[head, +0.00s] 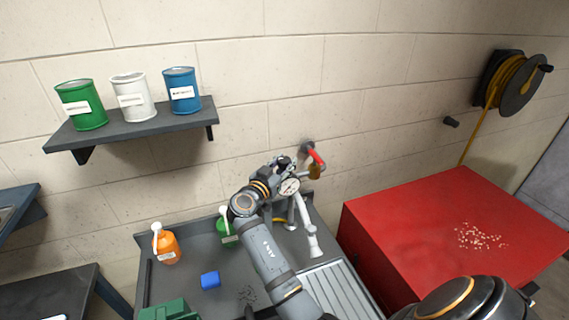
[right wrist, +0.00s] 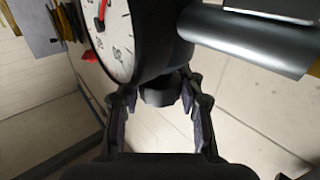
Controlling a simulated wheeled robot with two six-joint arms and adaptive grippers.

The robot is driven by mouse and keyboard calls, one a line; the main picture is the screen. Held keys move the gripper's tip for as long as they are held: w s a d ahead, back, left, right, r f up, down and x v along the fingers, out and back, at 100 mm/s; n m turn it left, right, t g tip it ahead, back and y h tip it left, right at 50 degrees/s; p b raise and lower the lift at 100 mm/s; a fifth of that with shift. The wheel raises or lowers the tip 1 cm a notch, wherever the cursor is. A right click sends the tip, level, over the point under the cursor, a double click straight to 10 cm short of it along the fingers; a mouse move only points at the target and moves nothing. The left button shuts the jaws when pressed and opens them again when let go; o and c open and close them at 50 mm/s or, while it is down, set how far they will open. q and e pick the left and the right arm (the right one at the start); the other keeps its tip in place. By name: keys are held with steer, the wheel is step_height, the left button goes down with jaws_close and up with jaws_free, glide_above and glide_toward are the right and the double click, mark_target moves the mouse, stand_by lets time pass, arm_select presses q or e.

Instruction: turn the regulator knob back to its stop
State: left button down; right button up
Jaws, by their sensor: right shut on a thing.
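The regulator stands against the wall behind the bench, with a round white gauge (head: 289,187) facing me. My right gripper (head: 282,164) is at the regulator, and my own wrist hides much of it in the head view. In the right wrist view the same gauge (right wrist: 118,35) is large at upper left, with a red needle. Under the dark regulator body, a short dark knob (right wrist: 160,93) sits between the fingers of my right gripper (right wrist: 160,88), which are shut on it. The knob's stop is not visible. My left gripper is not in view.
A red-handled valve (head: 316,158) is on the wall just right of the regulator. The bench (head: 190,255) holds an orange bottle (head: 166,245), a green bottle (head: 227,232) and a blue block (head: 210,280). A red cabinet (head: 400,225) stands right. A shelf (head: 140,128) with cans hangs upper left.

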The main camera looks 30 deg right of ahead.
mark_target(284, 158)
steer(key=shift+f, duration=0.15)
stand_by(0.6)
steer(key=o, duration=1.2)
step_height(284, 158, up, 10)
steer(key=shift+r, duration=0.1)
